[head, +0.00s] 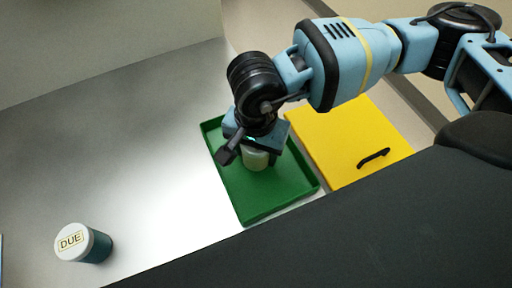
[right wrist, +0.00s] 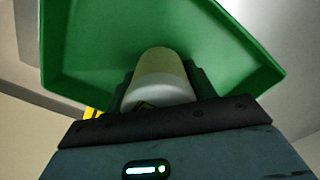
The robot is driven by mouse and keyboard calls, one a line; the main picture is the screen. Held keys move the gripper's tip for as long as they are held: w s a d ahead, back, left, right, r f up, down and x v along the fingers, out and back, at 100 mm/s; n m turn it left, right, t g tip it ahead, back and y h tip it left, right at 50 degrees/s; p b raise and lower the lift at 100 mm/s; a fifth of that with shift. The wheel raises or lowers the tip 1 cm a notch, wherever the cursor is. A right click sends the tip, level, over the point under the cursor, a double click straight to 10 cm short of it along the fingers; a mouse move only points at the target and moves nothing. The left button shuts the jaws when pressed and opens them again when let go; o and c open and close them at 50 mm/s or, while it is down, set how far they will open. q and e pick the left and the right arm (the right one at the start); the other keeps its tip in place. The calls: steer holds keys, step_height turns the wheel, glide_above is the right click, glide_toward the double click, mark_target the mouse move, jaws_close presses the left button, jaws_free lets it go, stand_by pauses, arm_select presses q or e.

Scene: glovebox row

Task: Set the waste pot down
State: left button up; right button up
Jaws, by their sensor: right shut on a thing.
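The waste pot (head: 256,158) is a small pale cylinder in my right gripper (head: 252,150), over the green tray (head: 255,211) in the head view. In the right wrist view the pot (right wrist: 158,75) sits between the two dark fingers of the right gripper (right wrist: 160,92), which is shut on it. The green tray (right wrist: 235,45) lies behind the pot there. I cannot tell whether the pot's base touches the tray floor. My left gripper is not in view.
A teal pot with a white lid marked DUE (head: 84,243) stands on the grey bench (head: 130,150) at the lower left. A yellow panel with a black handle (head: 335,140) lies right of the tray. The bench between the DUE pot and the tray is clear.

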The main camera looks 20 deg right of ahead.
steer(key=shift+f, duration=0.1)
steer(key=o, duration=1.1)
step_height(320, 180, up, 12)
steer(key=shift+r, duration=0.2)
